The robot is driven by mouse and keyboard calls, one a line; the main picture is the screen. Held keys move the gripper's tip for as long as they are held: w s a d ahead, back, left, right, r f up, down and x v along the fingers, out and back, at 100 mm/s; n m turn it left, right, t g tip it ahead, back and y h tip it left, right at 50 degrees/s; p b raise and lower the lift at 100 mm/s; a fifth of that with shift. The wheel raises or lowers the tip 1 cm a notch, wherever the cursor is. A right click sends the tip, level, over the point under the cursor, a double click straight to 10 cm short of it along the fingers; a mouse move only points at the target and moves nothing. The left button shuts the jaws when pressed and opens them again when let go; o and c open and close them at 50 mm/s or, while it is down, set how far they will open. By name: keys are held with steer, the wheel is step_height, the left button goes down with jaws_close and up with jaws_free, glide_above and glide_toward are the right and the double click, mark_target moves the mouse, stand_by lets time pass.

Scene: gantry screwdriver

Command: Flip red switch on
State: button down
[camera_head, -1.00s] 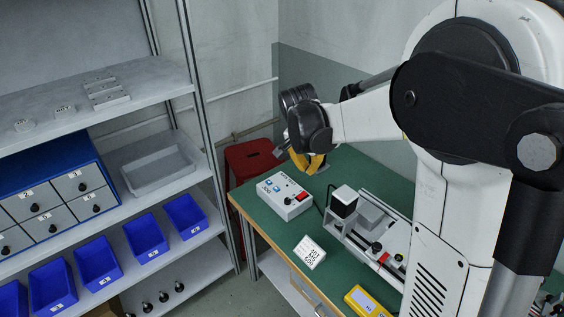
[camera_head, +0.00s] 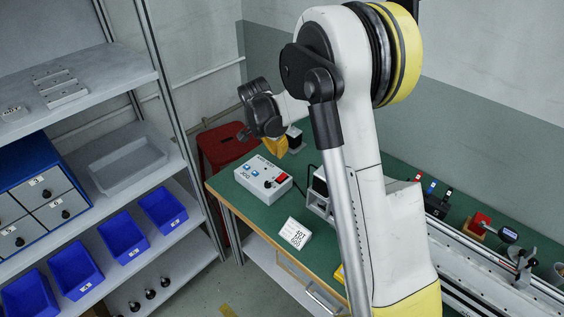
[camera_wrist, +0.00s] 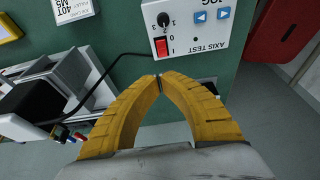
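A white control box (camera_head: 263,181) stands on the green bench, with a red rocker switch (camera_head: 281,178), a black knob and blue buttons on its top. In the wrist view the red switch (camera_wrist: 161,46) sits near the box's lower left corner, beside the marks 1 and 0, with the knob (camera_wrist: 164,19) above it. My gripper (camera_wrist: 159,76) has its yellow fingers brought together at the tips with nothing between them. The tips are just below the switch in that view, apart from it as far as I can tell. In the head view the gripper (camera_head: 276,146) is behind the box.
A white label card (camera_head: 295,233) lies on the green bench (camera_head: 246,205) in front of the box. A grey fixture and a black cable are beside the box. A red stool (camera_head: 222,146) stands behind the bench, and shelves with blue bins (camera_head: 124,236) are at left.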

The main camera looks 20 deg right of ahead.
mark_target(287, 175)
steer(key=b+x, duration=0.4)
steer(key=x, duration=0.9)
steer(key=shift+f+b, duration=0.1)
steer(key=shift+b, duration=0.3)
steer(key=shift+w+d+f+g+y, duration=0.1)
steer(key=shift+d+f+g+y, duration=0.35)
steer(key=shift+y, duration=0.35)
steer(key=shift+a, duration=0.35)
steer(key=shift+s+a+r, duration=0.3)
steer(key=shift+a+r, duration=0.05)
steer(key=shift+a, duration=0.25)
